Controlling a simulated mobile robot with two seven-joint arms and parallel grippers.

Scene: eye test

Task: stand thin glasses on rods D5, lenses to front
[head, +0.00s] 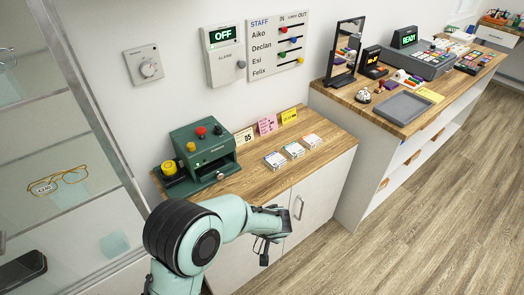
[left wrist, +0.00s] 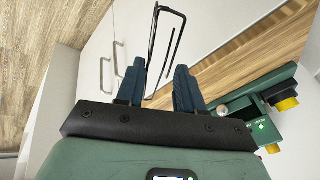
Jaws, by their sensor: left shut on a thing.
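My left gripper (head: 272,238) reaches in front of the wooden counter's cabinet doors in the head view. In the left wrist view its two blue fingers (left wrist: 158,84) are shut on thin black-framed glasses (left wrist: 153,42). The frame sticks out beyond the fingertips, and a thin dark bar shows beside it. In the head view the glasses are small and dark below the gripper, partly hidden by it. Gold-framed glasses (head: 58,181) with a white tag are in the glass display at the left. I cannot make out rods marked D5. My right gripper is not in view.
A green machine (head: 203,153) with knobs stands on the wooden counter (head: 240,184), beside small card stacks (head: 293,150). A higher counter at the right holds a mirror (head: 345,50), a grey tray (head: 402,107) and a register (head: 420,62). The floor (head: 440,200) at the right is clear.

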